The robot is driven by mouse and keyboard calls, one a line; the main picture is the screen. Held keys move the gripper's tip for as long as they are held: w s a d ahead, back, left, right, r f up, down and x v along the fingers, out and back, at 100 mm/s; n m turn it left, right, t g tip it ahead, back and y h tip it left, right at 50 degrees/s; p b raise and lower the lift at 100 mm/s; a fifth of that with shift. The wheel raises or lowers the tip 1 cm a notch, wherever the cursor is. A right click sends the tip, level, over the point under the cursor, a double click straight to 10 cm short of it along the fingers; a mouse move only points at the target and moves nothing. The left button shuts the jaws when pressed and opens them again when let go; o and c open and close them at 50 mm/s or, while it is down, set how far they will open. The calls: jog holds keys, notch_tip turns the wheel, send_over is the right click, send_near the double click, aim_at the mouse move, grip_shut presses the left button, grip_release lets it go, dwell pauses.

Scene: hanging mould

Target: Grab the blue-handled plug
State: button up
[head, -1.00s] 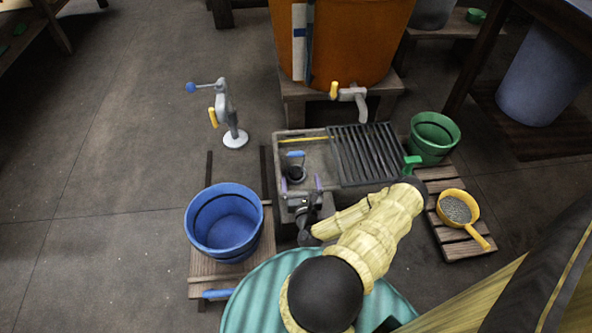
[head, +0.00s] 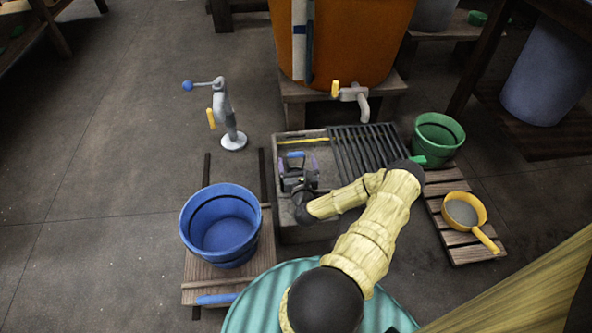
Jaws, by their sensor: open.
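The plug shows its blue handle (head: 295,155) in the left part of the grey sink basin (head: 322,142); its dark body is mostly hidden behind my gripper. My gripper (head: 298,166) is open, with its two purple-tipped fingers over the basin, one on each side of the blue handle as seen from the head. I cannot tell whether the fingers touch the handle or stay above it. My arm reaches in from the lower right, across the basin's front edge.
A slatted dark rack (head: 368,146) covers the basin's right part. A blue bucket (head: 222,222) stands front left on a wooden pallet. A green bucket (head: 437,138) and a yellow sieve (head: 463,212) are at right. A grey tap (head: 352,94) juts from the orange barrel (head: 350,40) behind.

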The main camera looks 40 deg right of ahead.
aim_at(296, 153)
jog(key=b+x, duration=0.3)
jog(key=shift+w+d+f, duration=0.15)
jog(key=shift+w+f, duration=0.15)
jog(key=shift+f, duration=0.1)
jog(key=shift+w+d+r, duration=0.2)
jog(key=shift+w, duration=0.2)
jog(key=c, duration=1.3)
jog(key=shift+c, duration=0.2)
jog(key=shift+r, duration=0.1)
